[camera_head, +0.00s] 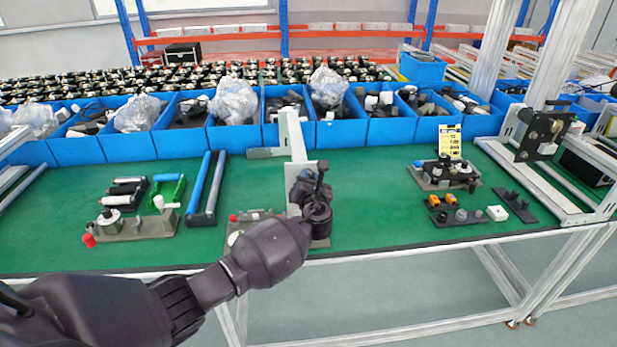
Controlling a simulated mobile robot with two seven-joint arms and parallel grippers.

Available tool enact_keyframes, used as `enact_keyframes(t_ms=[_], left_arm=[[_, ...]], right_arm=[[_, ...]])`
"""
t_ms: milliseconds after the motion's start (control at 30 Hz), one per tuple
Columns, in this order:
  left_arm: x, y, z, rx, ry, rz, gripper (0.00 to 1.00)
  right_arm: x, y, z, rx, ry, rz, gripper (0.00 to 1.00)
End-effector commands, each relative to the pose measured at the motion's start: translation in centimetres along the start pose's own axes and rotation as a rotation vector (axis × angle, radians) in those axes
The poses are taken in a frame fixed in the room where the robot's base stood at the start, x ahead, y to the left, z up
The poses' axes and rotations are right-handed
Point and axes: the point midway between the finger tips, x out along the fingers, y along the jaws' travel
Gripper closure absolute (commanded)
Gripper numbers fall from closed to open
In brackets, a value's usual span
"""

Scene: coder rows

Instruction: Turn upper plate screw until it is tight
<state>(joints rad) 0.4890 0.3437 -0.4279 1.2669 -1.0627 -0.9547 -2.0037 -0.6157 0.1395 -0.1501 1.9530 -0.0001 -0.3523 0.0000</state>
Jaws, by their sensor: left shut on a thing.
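My left gripper (312,188) reaches in from the lower left and stands at the front middle of the green table, in front of a white upright plate (292,135). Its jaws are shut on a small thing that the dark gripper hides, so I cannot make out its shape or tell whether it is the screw. The upper plate screw cannot be made out. A grey fixture base (258,216) with a red knob shows partly behind my forearm, at the foot of the plate. My right gripper is not in view.
On the green table (370,200), a grey fixture (140,228) with a red tip and blue and grey tubes (207,190) lie left. A black fixture (446,172) and a dark tray (452,214) stand right. Blue bins (340,133) line the back. Green surface right of the gripper is clear.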

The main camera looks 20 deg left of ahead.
Motion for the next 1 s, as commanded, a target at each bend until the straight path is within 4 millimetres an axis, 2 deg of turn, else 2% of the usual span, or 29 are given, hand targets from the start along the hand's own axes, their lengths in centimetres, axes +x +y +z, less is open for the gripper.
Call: enact_keyframes(t_ms=[33,67,167,467,1000], left_arm=[[0.0,0.0,0.0,-0.001,0.000,0.001,1.00],[0.0,0.0,0.0,-0.001,0.000,0.001,0.73],[0.0,0.0,0.0,-0.002,0.000,0.001,0.60],[0.0,0.0,0.0,-0.028,0.000,0.000,0.60],[0.0,-0.2,-0.5,-0.753,0.003,0.001,0.60]], right_arm=[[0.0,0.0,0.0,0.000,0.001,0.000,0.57],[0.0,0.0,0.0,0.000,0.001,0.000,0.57],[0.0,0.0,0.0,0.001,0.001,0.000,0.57],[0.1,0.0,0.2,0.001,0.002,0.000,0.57],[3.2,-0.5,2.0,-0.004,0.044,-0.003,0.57]])
